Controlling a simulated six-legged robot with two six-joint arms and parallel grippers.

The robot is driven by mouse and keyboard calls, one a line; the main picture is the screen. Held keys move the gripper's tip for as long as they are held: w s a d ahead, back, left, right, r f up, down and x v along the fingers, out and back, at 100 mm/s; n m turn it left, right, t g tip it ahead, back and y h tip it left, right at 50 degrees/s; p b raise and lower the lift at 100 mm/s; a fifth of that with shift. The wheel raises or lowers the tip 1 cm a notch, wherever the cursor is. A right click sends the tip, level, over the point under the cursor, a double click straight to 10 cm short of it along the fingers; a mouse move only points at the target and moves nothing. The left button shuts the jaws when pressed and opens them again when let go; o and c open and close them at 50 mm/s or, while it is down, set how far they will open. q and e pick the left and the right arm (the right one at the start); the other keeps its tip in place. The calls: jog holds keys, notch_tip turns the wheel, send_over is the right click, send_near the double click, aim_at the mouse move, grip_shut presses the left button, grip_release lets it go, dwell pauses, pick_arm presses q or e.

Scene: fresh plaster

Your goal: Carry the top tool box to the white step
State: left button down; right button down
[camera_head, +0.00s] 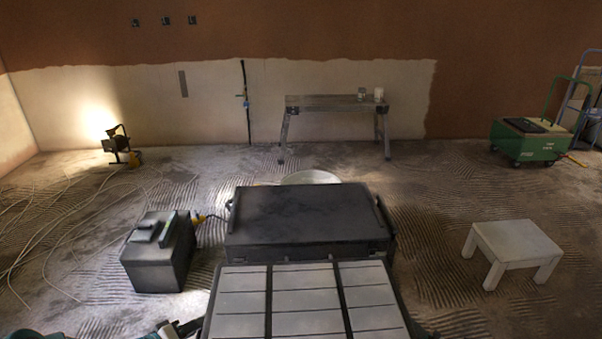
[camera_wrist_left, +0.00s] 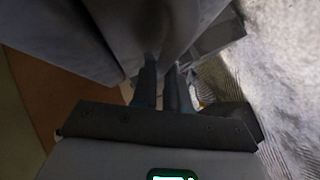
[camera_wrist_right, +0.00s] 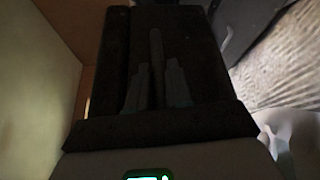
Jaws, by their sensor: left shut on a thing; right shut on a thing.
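The top tool box (camera_head: 306,300), dark with pale grey lid panels, is at the bottom middle of the head view, close to me. Its near edge is cut off. My left gripper (camera_head: 178,330) is at its left side and shut on it; in the left wrist view the fingers (camera_wrist_left: 165,90) meet a grey part of the box. In the right wrist view my right gripper (camera_wrist_right: 157,85) is shut against the dark side of the box; the exact contact is too dark to see. The white step (camera_head: 517,243) stands on the floor at the right, empty and apart from the box.
Another black tool box (camera_head: 308,215) with side handles stands just beyond the held one. A smaller dark box (camera_head: 158,265) with items on top is at the left. A trestle bench (camera_head: 335,102), a work lamp (camera_head: 120,145) and a green cart (camera_head: 528,142) are farther back. Floor around the step is clear.

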jog(key=shift+w+r, duration=0.2)
jog(key=shift+w, duration=0.35)
pick_arm(q)
jog(key=shift+w+r, duration=0.2)
jog(key=shift+w, duration=0.35)
